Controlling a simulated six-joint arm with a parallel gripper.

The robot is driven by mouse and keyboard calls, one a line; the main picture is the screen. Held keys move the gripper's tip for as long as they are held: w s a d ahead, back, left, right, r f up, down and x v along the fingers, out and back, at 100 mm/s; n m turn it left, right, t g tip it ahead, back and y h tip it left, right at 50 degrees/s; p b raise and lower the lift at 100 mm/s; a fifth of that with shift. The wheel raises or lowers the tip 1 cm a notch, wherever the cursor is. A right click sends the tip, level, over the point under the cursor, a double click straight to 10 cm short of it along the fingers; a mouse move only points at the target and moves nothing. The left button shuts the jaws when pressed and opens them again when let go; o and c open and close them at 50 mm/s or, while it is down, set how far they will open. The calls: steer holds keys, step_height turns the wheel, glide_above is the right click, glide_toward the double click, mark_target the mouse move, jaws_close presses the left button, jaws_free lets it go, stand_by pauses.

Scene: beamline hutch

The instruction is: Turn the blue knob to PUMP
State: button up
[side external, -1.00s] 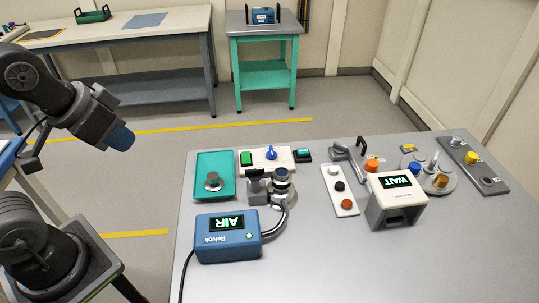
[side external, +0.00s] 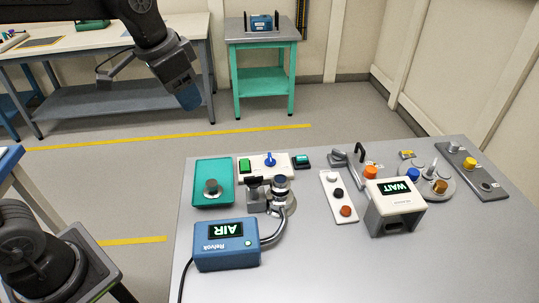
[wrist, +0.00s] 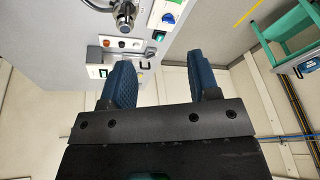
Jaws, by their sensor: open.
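The blue knob (side external: 270,160) sits on a white panel (side external: 285,171) near the back edge of the grey table, beside a green square button (side external: 245,166). The markings around the knob are too small to read. In the wrist view the knob (wrist: 168,18) shows at the top, beyond my fingers. My gripper (side external: 189,98) hangs in the air to the left of the panel and well above it, touching nothing. In the wrist view my gripper (wrist: 164,82) has its two blue fingers wide apart with nothing between them.
A blue box with an AIR display (side external: 226,244), a curved pipe fitting (side external: 281,194) and a green tray (side external: 213,171) stand near the panel. A white box reading WAIT (side external: 395,208) and a strip of round buttons (side external: 339,193) lie right. The table's front is bare.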

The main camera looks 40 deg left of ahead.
steer(key=o, duration=0.3)
steer(key=w+f+m, duration=0.1)
steer(key=w, duration=0.3)
steer(key=w+d+f+m+g, duration=0.1)
steer(key=w+f, duration=0.1)
steer(key=w, duration=0.3)
steer(key=w+f+g, duration=0.1)
steer(key=w+f, duration=0.1)
steer(key=w, duration=0.2)
steer(key=shift+w+d+m, duration=0.15)
steer(key=shift+w+m, duration=0.05)
steer(key=shift+m, duration=0.2)
steer(key=m+g, duration=0.2)
steer(key=m, duration=0.1)
glide_above(270, 157)
step_height(270, 157, down, 11)
step_height(270, 157, down, 13)
steer(key=shift+f, duration=0.1)
steer(key=c, duration=0.9)
